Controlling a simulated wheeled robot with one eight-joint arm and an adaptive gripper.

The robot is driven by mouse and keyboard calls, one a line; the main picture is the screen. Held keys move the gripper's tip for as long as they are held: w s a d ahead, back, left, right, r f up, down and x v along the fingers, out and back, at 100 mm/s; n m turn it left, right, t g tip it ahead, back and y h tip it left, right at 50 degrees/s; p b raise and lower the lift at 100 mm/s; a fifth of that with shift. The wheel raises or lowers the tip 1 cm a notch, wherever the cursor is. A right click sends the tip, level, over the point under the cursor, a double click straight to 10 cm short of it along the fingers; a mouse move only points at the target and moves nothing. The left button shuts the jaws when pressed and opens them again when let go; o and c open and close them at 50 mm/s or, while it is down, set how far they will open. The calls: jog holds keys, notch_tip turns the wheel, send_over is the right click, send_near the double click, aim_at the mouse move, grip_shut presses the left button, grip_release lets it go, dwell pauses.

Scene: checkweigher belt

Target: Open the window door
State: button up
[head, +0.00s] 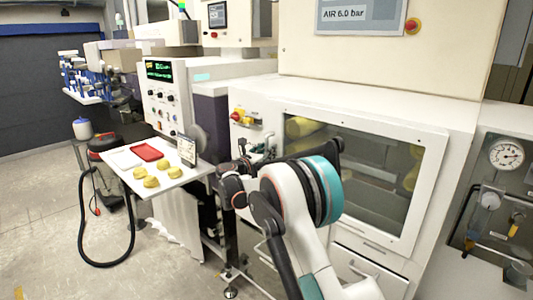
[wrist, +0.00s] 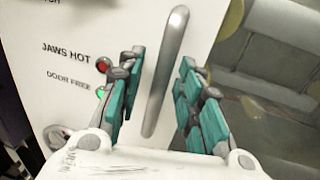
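The window door (head: 400,160) is a white-framed dark glass panel on the front of the large white machine. It looks closed, with yellowish rolls dimly visible behind the glass. In the wrist view a long silver bar handle (wrist: 170,70) stands on the white panel left of the glass (wrist: 270,60). My gripper (wrist: 162,62) is open, with one teal-padded finger on each side of the handle. Gaps show between both fingers and the bar. In the head view my arm covers the lower left of the door, and my gripper (head: 262,150) is small and partly hidden there.
Beside the handle are a red "JAWS HOT" light (wrist: 103,65) and a green "DOOR FREE" light (wrist: 101,93). A gauge panel (head: 500,180) stands right of the door. A side table (head: 185,178) with yellow items and a red tray is at left. Open floor lies left.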

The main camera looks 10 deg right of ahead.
grip_shut()
